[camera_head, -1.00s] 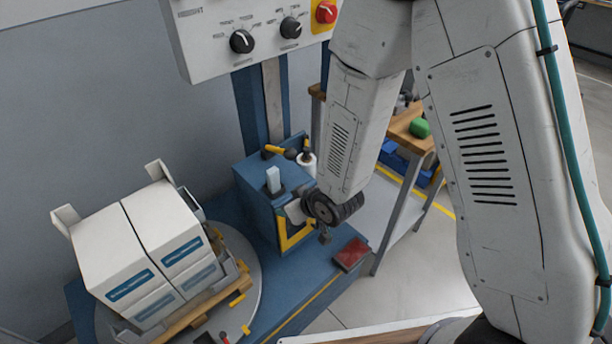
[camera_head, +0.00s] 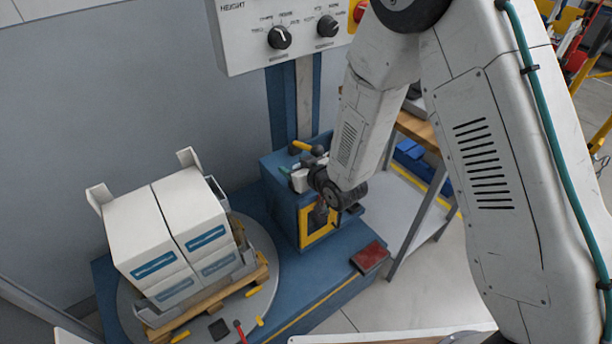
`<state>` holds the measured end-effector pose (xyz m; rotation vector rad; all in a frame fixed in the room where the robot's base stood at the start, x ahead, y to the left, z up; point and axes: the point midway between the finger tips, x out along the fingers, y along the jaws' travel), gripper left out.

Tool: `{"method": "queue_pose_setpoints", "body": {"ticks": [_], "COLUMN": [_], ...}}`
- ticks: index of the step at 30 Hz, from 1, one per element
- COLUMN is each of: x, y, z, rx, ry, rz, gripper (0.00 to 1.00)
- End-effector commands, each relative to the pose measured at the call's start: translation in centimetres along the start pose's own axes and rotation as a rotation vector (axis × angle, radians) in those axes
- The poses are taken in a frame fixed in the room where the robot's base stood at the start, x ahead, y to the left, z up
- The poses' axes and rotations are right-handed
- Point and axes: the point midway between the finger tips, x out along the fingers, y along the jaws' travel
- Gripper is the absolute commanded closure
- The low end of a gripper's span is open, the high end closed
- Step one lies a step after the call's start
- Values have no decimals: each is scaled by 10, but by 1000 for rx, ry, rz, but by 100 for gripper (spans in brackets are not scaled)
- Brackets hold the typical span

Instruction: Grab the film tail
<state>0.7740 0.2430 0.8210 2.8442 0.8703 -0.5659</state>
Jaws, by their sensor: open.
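My gripper (camera_head: 306,172) is open at the top of a blue box-shaped unit (camera_head: 285,210) at the foot of the blue mast. A small white piece (camera_head: 299,181), which looks like the film tail, shows right at the gripper's jaws. My wrist and fingers cover part of it, and I cannot tell whether it lies between the fingers or touches them. White boxes (camera_head: 165,232) stand on a wooden pallet (camera_head: 212,303) on the round grey turntable (camera_head: 262,262), left of the gripper.
A yellow handle (camera_head: 303,146) shows just behind the gripper. A red block (camera_head: 370,257) lies on the blue base, front right. A control panel (camera_head: 290,35) hangs above on the mast. A workbench (camera_head: 417,128) stands behind my arm. Open floor lies at right.

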Motion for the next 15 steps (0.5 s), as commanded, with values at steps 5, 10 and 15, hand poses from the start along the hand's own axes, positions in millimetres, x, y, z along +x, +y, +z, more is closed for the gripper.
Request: {"method": "queue_pose_setpoints", "body": {"ticks": [5,10,15], "x": [2,2,1], "y": [-1,0,0], "z": [0,0,0], "rx": [0,0,0], "ry": [-1,0,0], "rz": [-1,0,0], "gripper": [45,76,93]}}
